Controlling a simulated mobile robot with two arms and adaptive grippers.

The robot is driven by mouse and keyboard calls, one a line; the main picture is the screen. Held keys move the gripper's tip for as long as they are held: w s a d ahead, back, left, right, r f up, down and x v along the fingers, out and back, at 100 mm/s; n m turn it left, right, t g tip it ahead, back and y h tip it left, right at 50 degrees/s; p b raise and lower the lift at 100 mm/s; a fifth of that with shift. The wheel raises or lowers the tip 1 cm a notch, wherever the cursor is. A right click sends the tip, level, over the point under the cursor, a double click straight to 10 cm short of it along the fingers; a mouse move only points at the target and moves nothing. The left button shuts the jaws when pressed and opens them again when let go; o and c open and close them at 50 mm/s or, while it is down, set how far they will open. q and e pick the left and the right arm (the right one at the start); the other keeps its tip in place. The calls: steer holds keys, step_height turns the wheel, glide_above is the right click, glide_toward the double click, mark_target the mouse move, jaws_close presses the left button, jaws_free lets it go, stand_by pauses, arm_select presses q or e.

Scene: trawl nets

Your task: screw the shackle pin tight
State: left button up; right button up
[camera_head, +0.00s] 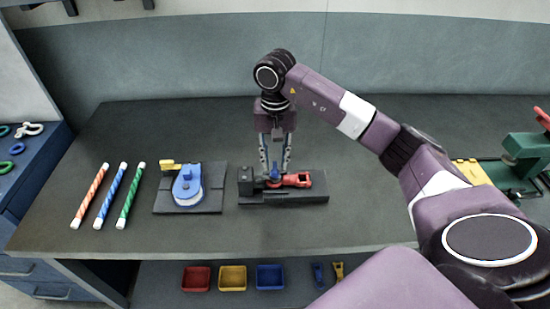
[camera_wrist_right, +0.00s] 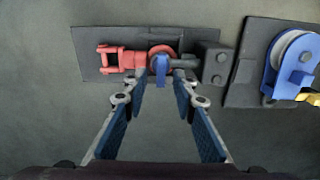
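A red metal fitting (camera_head: 299,180), which appears to be the shackle, lies on a dark plate (camera_head: 290,198) on the bench. It also shows in the right wrist view (camera_wrist_right: 118,60), with a fork at its left end and a ring at its right. A blue flat-headed pin (camera_wrist_right: 161,68) stands up at the ring; its thread is hidden. The pin also shows in the head view (camera_head: 274,173). My right gripper (camera_head: 276,167) points down over the pin. Its fingers (camera_wrist_right: 161,80) are apart on either side of the blue head, with gaps visible. My left gripper is out of view.
A dark block (camera_wrist_right: 211,63) stands at the plate's end. A blue pulley block (camera_head: 187,186) sits on a neighbouring plate, with striped rods (camera_head: 124,195) farther left. A green machine (camera_head: 525,155) is at the right. Small bins (camera_head: 232,278) sit below the bench.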

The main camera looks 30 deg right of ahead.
steer(key=c, duration=0.7)
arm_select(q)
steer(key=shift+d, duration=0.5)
arm_select(e)
jaws_close()
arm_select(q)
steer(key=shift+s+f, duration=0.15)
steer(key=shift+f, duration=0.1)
arm_select(e)
steer(key=shift+m, duration=0.3)
